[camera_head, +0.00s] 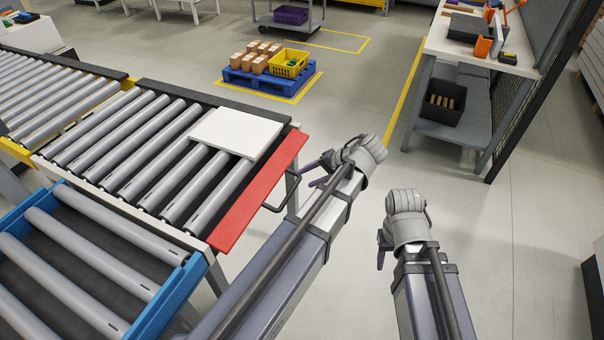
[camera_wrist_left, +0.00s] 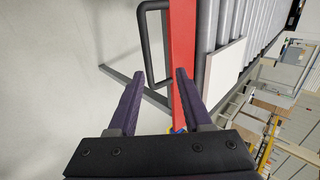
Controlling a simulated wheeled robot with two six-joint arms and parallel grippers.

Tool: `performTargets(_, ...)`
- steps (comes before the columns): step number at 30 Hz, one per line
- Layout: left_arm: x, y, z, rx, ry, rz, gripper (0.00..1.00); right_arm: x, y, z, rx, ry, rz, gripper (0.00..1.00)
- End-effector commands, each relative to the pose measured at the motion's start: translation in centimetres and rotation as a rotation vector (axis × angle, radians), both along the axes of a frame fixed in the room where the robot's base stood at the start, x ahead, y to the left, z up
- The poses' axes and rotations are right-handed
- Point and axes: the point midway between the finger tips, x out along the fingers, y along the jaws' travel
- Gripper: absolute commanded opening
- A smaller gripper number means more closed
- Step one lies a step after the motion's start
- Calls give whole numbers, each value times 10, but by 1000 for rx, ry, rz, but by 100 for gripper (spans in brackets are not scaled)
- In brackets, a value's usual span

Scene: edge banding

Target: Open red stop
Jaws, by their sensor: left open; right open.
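The red stop (camera_head: 262,190) is a long flat bar along the near right end of the grey roller conveyor, with a dark loop handle (camera_head: 282,198) on its outer side. In the left wrist view, the red stop (camera_wrist_left: 183,50) and the handle (camera_wrist_left: 147,50) lie beyond the fingertips. My left gripper (camera_head: 314,172) is open and empty, just right of the stop, with the handle ahead of its jaws and not between them. My right gripper (camera_head: 382,250) is open and empty, further right over the floor.
A white panel (camera_head: 236,133) lies on the rollers (camera_head: 150,150) behind the stop. A blue-framed conveyor (camera_head: 165,300) stands at the lower left. A blue pallet (camera_head: 268,82) with boxes is further back, and a workbench (camera_head: 470,60) stands at the right. The floor between is clear.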

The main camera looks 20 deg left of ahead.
Motion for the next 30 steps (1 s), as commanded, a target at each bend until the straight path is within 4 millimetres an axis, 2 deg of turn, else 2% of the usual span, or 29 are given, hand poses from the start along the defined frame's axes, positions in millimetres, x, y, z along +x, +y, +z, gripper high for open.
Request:
performTargets(3, 0, -6, 8, 0, 0, 0, 50, 0, 0, 8, 0, 0, 0, 50)
performTargets(13, -1, -8, 8, 0, 0, 0, 50, 0, 0, 8, 0, 0, 0, 50)
performTargets(17, -1, -9, 3, 5, 25, -27, 35, 0, 0, 2, 0, 0, 0, 50)
performTargets(20, -1, -11, -11, 21, 116, -123, 24, 0, 0, -13, 0, 0, 0, 50)
performTargets(26, -4, -20, -48, 86, 473, -481, 1, 0, 0, -56, 0, 0, 0, 50)
performTargets(30, -5, -25, -68, 129, 734, -726, 0, 0, 0, -81, 0, 0, 0, 50)
